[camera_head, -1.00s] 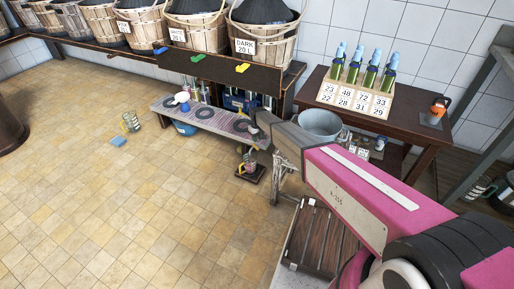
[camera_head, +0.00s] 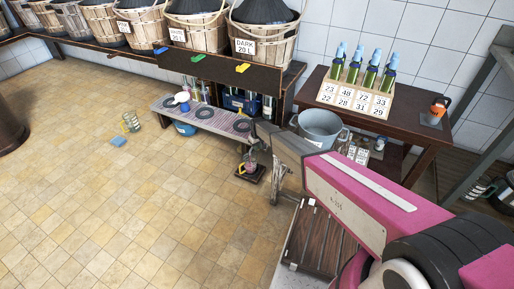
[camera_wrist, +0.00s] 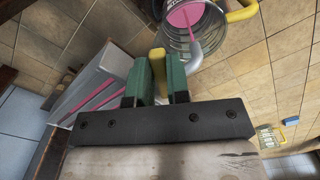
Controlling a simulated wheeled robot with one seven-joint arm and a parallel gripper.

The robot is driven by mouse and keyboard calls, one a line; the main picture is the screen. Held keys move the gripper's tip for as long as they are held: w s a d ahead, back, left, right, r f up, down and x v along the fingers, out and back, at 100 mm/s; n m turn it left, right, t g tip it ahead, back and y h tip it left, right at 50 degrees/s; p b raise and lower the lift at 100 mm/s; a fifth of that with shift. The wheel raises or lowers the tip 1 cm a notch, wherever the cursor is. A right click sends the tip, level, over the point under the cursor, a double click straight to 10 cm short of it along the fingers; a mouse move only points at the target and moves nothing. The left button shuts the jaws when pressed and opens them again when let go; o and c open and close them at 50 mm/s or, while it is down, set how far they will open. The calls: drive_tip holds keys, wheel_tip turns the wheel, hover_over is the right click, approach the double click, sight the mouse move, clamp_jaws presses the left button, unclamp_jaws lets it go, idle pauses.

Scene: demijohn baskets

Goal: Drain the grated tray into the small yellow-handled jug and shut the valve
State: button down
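The grated tray (camera_head: 172,107) is the long grey bench-like tray with round dark grates below the dark shelf. In the wrist view its grey edge (camera_wrist: 88,72) shows at the left, with pink streaks. The small jug (camera_head: 250,161) stands on a dark base on the floor at the tray's right end. The wrist view shows the jug (camera_wrist: 224,38) with pink liquid inside, its yellow handle and a grey curved spout by its rim. My gripper (camera_wrist: 157,82) has its green fingers closed on a yellow lever (camera_wrist: 157,61), seemingly the valve's. The lever's lower part is hidden.
A metal bucket (camera_head: 321,126) and a bottle table (camera_head: 420,135) are at right. Baskets line the shelf above. Floor in front is clear.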

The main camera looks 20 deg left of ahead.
drive_tip(key=shift+s+a+m, duration=0.2)
drive_tip(key=shift+m, duration=0.55)
drive_tip(key=shift+s+a+m, duration=0.2)
drive_tip(key=shift+m, duration=0.55)
drive_tip(key=c, duration=1.4)
unclamp_jaws()
drive_tip(key=shift+o, duration=0.2)
drive_tip(key=shift+r, duration=0.1)
wheel_tip(320, 180, up, 11)
drive_tip(key=shift+f, duration=0.2)
